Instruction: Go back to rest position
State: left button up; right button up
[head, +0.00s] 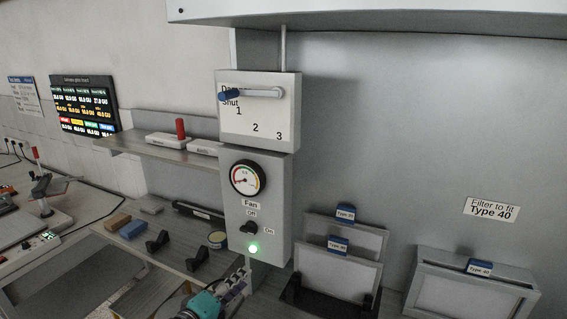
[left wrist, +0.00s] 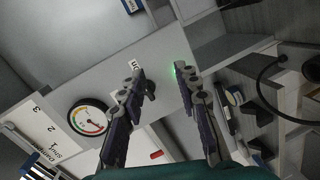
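My left gripper (head: 240,281) is at the bottom of the head view, just below the fan control box (head: 282,222). In the left wrist view its two fingers (left wrist: 160,75) are apart with nothing between them. The black fan knob (head: 249,229) is on the box, beyond the left fingertip in the wrist view (left wrist: 150,88), and the gripper does not hold it. The green lamp (head: 253,249) below the knob is lit. It also shows by the other fingertip in the wrist view (left wrist: 179,71). My right gripper is in neither view.
A damper panel (head: 261,118) with a blue-handled lever (head: 230,95) at Shut is above the round gauge (head: 247,179). Framed filters (head: 339,274) stand at right. A shelf (head: 160,148) and a bench with small blocks (head: 117,222) are at left.

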pick_arm(q)
jog(key=s+d+f+m+g+y+b, duration=0.2)
jog(key=s+f+m+g+y+b, duration=0.25)
jog(key=s+f, duration=0.65)
jog(key=s+a+f+m+g+y+b, duration=0.1)
jog(key=s+a+f+m+g+y, duration=0.1)
jog(key=s+a+f+m, duration=0.3)
jog(key=shift+s+a+f+y+b, duration=0.35)
jog(key=shift+s+a, duration=0.3)
jog(key=shift+a, duration=0.3)
